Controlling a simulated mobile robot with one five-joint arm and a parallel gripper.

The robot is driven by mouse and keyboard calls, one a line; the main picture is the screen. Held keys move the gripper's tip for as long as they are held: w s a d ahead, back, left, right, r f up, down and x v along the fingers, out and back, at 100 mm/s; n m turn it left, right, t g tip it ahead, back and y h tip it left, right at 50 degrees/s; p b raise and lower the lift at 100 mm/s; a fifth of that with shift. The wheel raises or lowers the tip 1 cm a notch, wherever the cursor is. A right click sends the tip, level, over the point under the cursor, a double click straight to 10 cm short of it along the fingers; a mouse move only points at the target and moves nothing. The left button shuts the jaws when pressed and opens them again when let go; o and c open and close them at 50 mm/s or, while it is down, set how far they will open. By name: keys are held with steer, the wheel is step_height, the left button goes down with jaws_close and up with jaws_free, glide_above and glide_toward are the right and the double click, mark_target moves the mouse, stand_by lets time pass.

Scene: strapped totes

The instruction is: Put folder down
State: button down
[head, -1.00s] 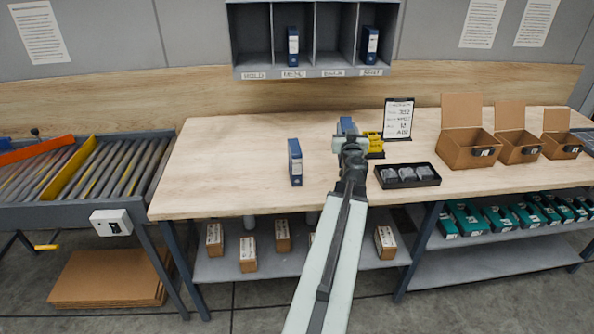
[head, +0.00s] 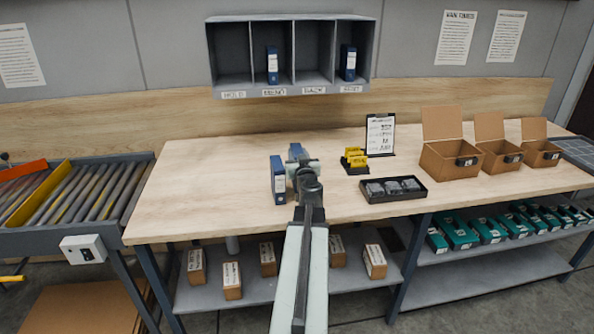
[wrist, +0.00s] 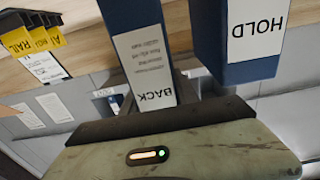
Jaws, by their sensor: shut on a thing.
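My gripper (head: 304,168) is shut on a blue folder (head: 294,151) over the workbench. In the wrist view this folder (wrist: 149,70) has a white spine label reading BACK. My gripper hides most of it in the head view, and I cannot tell whether its base touches the bench. A second blue folder (head: 278,180) stands upright on the bench, close to the left of the held one. Its label reads HOLD in the wrist view (wrist: 240,45), and a narrow gap shows between the two there. The workbench (head: 215,175) has a pale wooden top.
A grey pigeonhole rack (head: 292,92) on the wall holds a blue folder in its second and fourth slots. Right of my gripper are yellow cards (head: 354,158), a black tray (head: 393,189), a sign (head: 380,134) and open cardboard boxes (head: 450,158). The bench's left part is clear.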

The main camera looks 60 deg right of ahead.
step_height(320, 180, down, 4)
steer(key=b, duration=0.3)
steer(key=shift+b, duration=0.35)
steer(key=shift+r, duration=0.25)
steer(key=shift+f, duration=0.2)
steer(key=c, duration=0.9)
jaws_free()
steer(key=shift+r, duration=0.1)
